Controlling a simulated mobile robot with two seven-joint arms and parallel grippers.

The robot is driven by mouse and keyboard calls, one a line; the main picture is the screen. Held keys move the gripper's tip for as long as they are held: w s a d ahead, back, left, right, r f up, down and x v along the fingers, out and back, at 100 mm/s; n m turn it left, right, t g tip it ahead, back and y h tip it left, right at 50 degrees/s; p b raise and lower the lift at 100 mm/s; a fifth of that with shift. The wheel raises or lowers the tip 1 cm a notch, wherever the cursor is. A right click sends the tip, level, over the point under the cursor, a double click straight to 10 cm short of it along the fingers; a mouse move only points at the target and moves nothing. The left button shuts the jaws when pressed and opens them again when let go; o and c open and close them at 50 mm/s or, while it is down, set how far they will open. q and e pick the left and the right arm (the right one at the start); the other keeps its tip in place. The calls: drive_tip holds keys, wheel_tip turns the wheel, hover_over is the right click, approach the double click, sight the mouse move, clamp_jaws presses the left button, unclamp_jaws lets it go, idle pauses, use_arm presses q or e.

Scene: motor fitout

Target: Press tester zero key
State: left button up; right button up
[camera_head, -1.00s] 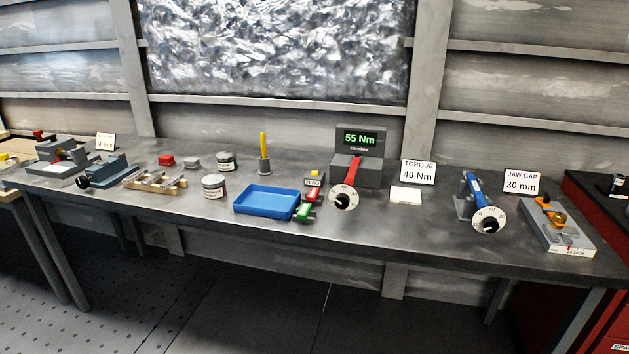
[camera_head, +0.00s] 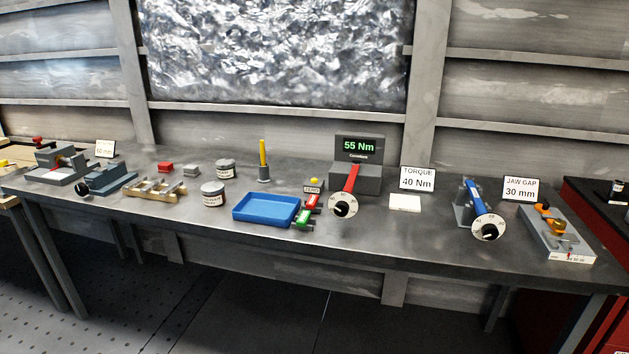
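The torque tester (camera_head: 355,178) is a dark grey block at the back of the bench, with a display (camera_head: 359,147) that reads 55 Nm in green. A red-handled wrench with a round dial (camera_head: 344,206) lies against its front. Neither of my grippers is in view.
A blue tray (camera_head: 266,222) and red and green pieces (camera_head: 304,214) lie left of the dial. A TORQUE 40 Nm card (camera_head: 417,178) and a blue-handled wrench (camera_head: 474,197) stand to the right. Jars and a vise are further left. The bench's front strip (camera_head: 400,248) is clear.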

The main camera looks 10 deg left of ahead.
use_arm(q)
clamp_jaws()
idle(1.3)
